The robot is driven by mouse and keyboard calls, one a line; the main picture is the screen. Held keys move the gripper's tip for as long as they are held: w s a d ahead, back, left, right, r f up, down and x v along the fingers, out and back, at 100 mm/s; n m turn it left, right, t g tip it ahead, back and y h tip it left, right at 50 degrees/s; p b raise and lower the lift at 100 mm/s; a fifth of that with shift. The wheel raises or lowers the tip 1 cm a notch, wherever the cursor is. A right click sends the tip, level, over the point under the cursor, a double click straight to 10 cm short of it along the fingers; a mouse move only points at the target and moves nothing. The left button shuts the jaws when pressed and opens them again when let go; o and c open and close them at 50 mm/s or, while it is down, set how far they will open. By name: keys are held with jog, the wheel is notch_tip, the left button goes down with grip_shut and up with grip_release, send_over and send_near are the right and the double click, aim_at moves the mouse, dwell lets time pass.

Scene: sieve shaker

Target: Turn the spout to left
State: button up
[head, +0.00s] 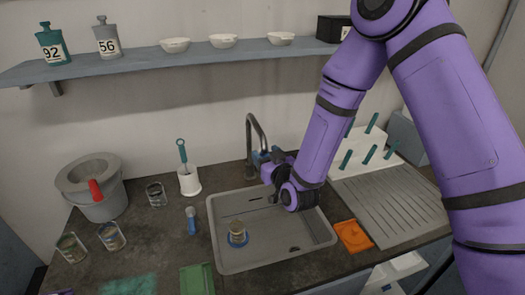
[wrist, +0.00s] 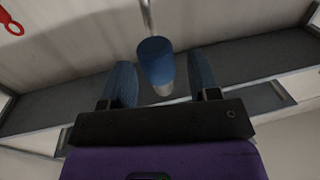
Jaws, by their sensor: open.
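The spout (head: 248,137) is a grey metal pipe that rises behind the sink (head: 215,232) and arches over at the top. In the wrist view its blue sleeve end (wrist: 155,58), with a pale metal rim, sits between the two blue fingers of my gripper (wrist: 162,78). A gap shows on each side, so the fingers look apart from it. In the head view my gripper (head: 263,159) is at the spout's hanging end, above the sink's back edge. My wrist partly hides this end there.
A small round cup on a blue base (head: 238,235) stands in the sink. An orange cloth (head: 353,235) lies right of it. A white block with green-handled tools (head: 362,155) stands behind the drainboard (head: 395,210). A wall shelf (head: 130,64) is above.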

jog(key=shift+x, duration=1.4)
grip_shut()
jog(key=a+m+t+h, duration=0.1)
jog(key=a+m+h, duration=0.2)
jog(key=a, duration=0.7)
jog(key=shift+h, duration=0.7)
grip_release()
jog(key=shift+d, duration=0.1)
